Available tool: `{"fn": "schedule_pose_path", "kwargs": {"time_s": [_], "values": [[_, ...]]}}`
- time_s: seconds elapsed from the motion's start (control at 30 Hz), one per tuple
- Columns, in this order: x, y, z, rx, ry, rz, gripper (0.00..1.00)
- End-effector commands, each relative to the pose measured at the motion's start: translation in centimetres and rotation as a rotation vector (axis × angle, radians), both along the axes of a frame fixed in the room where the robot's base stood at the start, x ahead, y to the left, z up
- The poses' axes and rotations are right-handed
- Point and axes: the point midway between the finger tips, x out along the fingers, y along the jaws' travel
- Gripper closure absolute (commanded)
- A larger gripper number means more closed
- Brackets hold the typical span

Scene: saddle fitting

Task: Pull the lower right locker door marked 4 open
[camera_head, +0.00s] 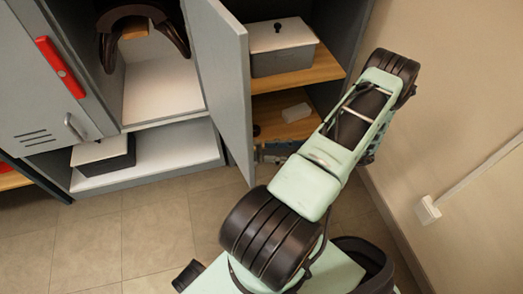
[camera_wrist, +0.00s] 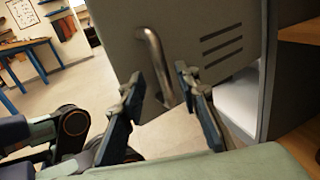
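A grey locker door (camera_head: 222,80) stands swung out from the lockers, seen at a steep angle in the head view. In the wrist view the door (camera_wrist: 225,25) shows vent slots and a bent metal handle (camera_wrist: 152,55). No number 4 is readable. My gripper (camera_wrist: 160,80) is at the handle, its two dark fingers apart on either side of the bar's lower part. Whether a finger touches the handle is unclear. In the head view my gripper (camera_head: 272,152) is low beside the door's right face, partly hidden by my arm.
Left are a dark horseshoe-shaped item (camera_head: 108,50) and another lidded box (camera_head: 103,158). A wall (camera_head: 450,90) bounds the right. Tiled floor (camera_head: 150,235) is clear in front.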

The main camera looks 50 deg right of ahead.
Motion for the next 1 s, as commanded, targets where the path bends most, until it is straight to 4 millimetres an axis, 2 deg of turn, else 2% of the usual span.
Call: {"fn": "schedule_pose_path", "kwargs": {"time_s": [0.2,0.4,1.0], "values": [[-3.5,-3.2,-0.1,-0.002,0.001,-0.003,0.7],[-5.1,-4.6,0.0,0.0,0.001,-0.001,0.7],[-5.4,-4.9,0.0,0.0,0.001,0.0,0.7]]}}
